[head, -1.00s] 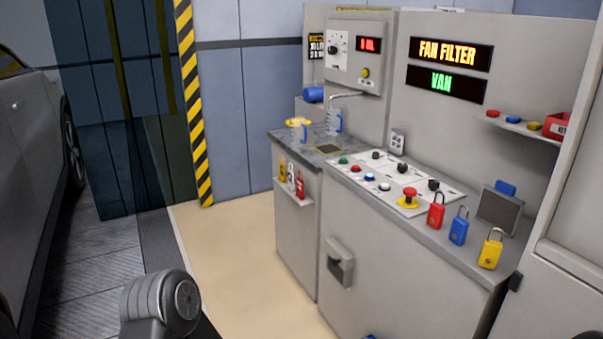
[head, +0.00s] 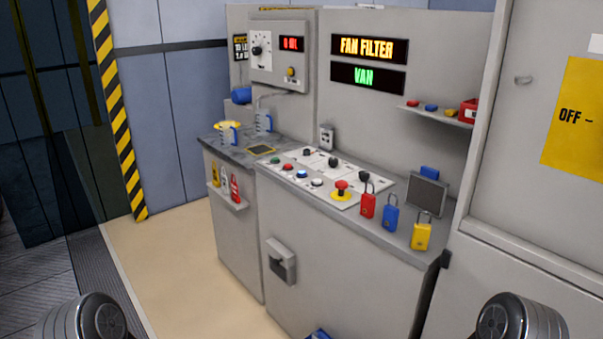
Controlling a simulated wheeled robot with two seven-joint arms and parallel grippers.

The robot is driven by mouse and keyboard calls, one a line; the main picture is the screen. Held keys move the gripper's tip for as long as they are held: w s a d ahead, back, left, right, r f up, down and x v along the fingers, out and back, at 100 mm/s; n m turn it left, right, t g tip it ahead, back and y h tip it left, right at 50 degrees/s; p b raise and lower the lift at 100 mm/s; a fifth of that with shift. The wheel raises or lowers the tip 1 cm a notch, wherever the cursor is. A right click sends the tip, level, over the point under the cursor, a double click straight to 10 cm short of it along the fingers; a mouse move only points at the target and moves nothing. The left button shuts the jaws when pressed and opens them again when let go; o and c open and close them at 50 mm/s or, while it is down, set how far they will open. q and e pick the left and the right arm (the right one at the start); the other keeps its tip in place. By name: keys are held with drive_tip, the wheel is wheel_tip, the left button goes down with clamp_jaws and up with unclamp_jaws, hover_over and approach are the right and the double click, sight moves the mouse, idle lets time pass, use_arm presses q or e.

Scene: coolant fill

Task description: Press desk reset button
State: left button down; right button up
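The desk (head: 330,265) stands ahead with a white control panel (head: 313,189) on its top. On the panel are a green button (head: 275,161), a red button (head: 288,166), a lit blue button (head: 302,174), a white button (head: 317,183), several black knobs and a red mushroom button (head: 341,186) on a yellow base. No reset label is readable, so I cannot tell which button is the reset. Parts of my two arms show at the bottom left and bottom right edges. Neither gripper is in view, and nothing of mine touches the panel.
Red, blue and yellow padlocks (head: 421,232) stand on the desk's right end beside a grey tilted screen (head: 427,194). A shelf (head: 436,115) holds small coloured items and a red bin. A cabinet (head: 540,180) closes off the right.

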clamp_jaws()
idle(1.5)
